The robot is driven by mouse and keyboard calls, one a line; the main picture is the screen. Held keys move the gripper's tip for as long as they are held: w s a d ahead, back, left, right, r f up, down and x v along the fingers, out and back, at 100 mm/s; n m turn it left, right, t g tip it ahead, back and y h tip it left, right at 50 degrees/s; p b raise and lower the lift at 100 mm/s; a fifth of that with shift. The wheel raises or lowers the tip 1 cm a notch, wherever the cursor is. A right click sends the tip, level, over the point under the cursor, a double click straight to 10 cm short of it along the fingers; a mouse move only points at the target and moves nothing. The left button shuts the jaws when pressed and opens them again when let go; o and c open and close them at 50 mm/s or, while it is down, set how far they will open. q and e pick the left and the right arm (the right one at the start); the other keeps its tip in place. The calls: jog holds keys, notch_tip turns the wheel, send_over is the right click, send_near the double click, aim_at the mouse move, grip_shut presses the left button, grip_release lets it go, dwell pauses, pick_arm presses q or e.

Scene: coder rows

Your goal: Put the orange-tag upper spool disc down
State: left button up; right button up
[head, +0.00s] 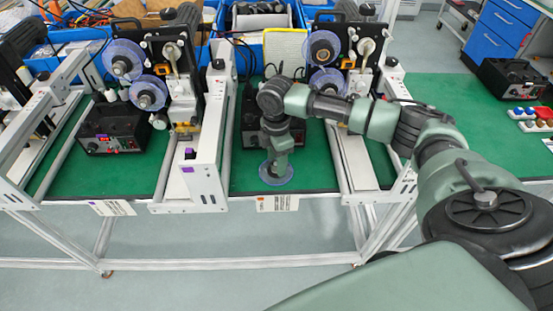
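A clear bluish spool disc (287,176) is at the front of the green mat, behind the label with an orange mark (277,203). It looks flat and lies on or just above the mat; I cannot tell which. My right gripper (274,173) points down at the disc's middle. Its fingertips are too small and hidden to show whether they grip the disc. On the machine behind, an upper disc (322,46) and a lower disc (327,80) show, the lower partly behind my arm. My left gripper is not in view.
The left machine carries an upper disc (122,60) and a lower disc (148,94). A black control box (112,130) stands before it. White frame rails (205,165) flank my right gripper's bay. Blue bins (260,20) stand behind. Green mat (460,120) is free at right.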

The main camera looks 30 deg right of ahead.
notch_tip(320, 180, up, 12)
jog(key=b, duration=0.2)
dwell(0.4)
